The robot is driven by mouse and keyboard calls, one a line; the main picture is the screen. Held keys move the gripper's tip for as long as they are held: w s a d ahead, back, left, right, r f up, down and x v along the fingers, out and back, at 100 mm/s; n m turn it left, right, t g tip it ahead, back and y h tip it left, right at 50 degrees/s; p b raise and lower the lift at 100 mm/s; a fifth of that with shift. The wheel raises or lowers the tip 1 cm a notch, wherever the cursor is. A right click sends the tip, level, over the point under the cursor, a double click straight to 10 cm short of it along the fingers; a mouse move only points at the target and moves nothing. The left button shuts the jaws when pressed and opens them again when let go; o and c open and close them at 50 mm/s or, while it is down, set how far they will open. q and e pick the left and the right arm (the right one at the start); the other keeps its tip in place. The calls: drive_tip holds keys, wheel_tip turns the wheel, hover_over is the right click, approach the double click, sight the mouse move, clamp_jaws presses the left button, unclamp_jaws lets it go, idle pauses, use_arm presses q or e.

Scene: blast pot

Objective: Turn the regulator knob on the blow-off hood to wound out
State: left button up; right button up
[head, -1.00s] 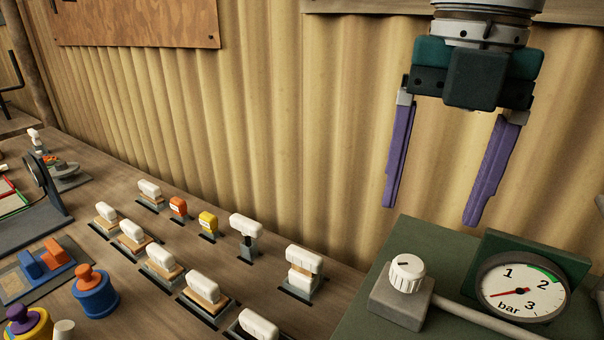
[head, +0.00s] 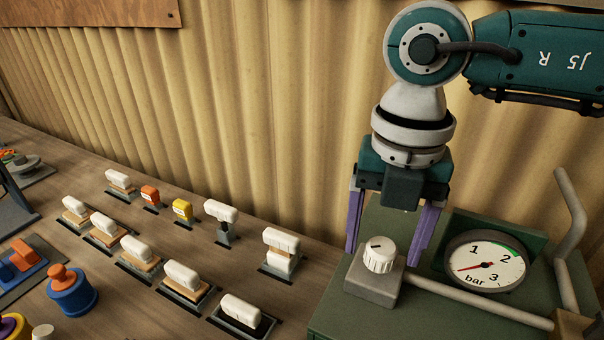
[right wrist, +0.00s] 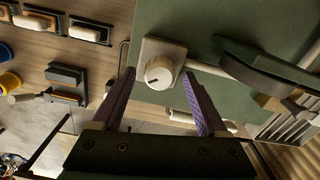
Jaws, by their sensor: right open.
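The regulator knob (head: 380,254) is white and ribbed with a dark mark on top. It sits on a grey block (head: 372,284) on the green top of the blow-off hood (head: 335,312). My right gripper (head: 384,256) is open, with purple fingers pointing down behind and to either side of the knob. In the right wrist view the knob (right wrist: 159,72) lies between and just beyond the fingertips (right wrist: 158,76), with no contact visible. The pressure gauge (head: 485,262) has a red needle pointing left, a little below the 1. My left gripper is not in view.
A pale pipe (head: 480,303) runs right from the grey block, and another pipe (head: 570,225) rises at the right. Several white-handled stamps (head: 183,277) stand in rows on the wooden bench left of the hood. A corrugated wall (head: 250,130) is behind.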

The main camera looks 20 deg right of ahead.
clamp_jaws()
idle(0.5)
drive_tip(key=shift+n, duration=0.3)
drive_tip(key=shift+f+n+b, duration=0.1)
drive_tip(key=shift+n+b, duration=0.8)
drive_tip(key=n+b, duration=0.2)
drive_tip(key=n, duration=0.1)
drive_tip(key=shift+n+b, duration=0.3)
drive_tip(key=n+b, duration=0.2)
drive_tip(key=n, duration=0.1)
drive_tip(key=shift+n+b, duration=0.75)
drive_tip(key=shift+n, duration=0.15)
